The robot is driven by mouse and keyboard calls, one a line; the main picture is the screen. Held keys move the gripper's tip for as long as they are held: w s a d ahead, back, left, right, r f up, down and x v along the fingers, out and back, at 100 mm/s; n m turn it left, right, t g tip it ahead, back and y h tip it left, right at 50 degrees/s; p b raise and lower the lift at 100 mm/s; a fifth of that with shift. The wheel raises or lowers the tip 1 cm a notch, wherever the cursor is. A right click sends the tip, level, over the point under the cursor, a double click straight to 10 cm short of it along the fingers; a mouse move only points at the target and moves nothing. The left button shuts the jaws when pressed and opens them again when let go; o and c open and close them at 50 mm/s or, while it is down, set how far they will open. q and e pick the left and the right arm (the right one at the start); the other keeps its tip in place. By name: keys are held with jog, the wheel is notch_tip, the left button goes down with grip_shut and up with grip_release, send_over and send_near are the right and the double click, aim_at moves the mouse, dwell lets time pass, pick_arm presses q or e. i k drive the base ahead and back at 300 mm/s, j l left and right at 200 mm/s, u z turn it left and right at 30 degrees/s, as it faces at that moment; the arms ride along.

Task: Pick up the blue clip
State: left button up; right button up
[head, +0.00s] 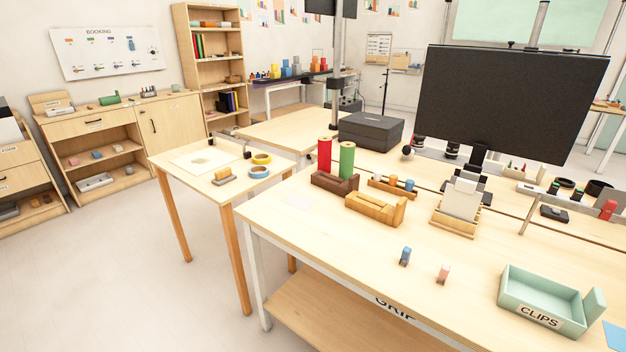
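A small blue clip (405,256) stands on the light wooden table (330,248), near its front edge. A similar pink clip (443,273) stands a little to its right and nearer the front. A mint-green open tray (530,311) labelled CLIPS sits further right at the table's front; its visible floor looks empty. Neither of my grippers shows in the head view, so I cannot see whether they are open or shut.
Behind the clips stand wooden holders (375,210), a red cylinder (324,155), a green cylinder (346,160) and a card stand (456,215). A large black monitor (510,100) rises at the back. The table around the blue clip is clear.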

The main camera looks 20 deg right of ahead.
aim_at(406, 256)
jog(key=z, duration=1.2)
jog(key=j, duration=0.1)
jog(key=i+z, duration=0.05)
